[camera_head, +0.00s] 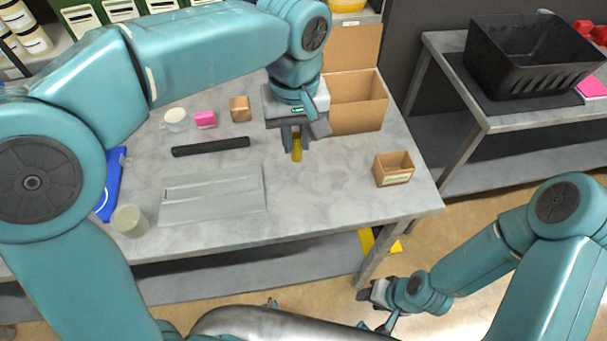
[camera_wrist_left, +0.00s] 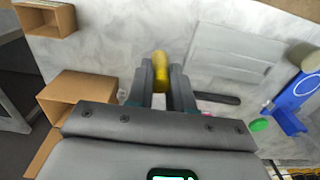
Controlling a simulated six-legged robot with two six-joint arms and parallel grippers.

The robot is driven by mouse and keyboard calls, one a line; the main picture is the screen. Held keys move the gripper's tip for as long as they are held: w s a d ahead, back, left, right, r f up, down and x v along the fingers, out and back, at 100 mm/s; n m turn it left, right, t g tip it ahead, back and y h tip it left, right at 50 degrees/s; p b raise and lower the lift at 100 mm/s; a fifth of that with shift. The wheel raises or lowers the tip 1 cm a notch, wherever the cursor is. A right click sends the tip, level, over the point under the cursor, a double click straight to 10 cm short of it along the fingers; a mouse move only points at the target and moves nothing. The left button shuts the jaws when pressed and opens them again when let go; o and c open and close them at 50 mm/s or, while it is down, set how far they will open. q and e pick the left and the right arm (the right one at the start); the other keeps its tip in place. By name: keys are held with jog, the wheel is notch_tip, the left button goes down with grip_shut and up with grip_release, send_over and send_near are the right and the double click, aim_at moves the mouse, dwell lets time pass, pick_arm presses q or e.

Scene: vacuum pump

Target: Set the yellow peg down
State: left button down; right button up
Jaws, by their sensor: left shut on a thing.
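The yellow peg (camera_head: 297,154) is held upright between the fingers of my left gripper (camera_head: 297,140), over the right half of the grey table (camera_head: 330,185). In the left wrist view the peg (camera_wrist_left: 161,68) shows between the two dark fingers of my left gripper (camera_wrist_left: 160,82), which are shut on it. Its upper part is hidden by the fingers in the head view. I cannot tell whether its lower end touches the table. My right gripper (camera_head: 376,296) is low, in front of the table and away from the peg; its fingers are too unclear to read.
A large open cardboard box (camera_head: 358,105) stands just right of my left gripper. A small open box (camera_head: 394,170) is near the table's right edge. A black bar (camera_head: 210,147) and a clear grey tray (camera_head: 212,197) lie left. The tabletop between the tray and small box is clear.

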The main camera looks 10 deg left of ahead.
aim_at(294, 162)
pick_arm(q)
jog(key=f, duration=0.7)
jog(key=shift+s+a, duration=0.2)
jog(key=shift+w+d+f, duration=0.1)
jog(key=shift+w+f, duration=0.05)
jog(key=shift+f, duration=2.25)
jog(key=shift+f, duration=0.1)
jog(key=c, duration=1)
grip_release()
notch_tip(294, 162, up, 12)
jog(key=shift+r, duration=0.15)
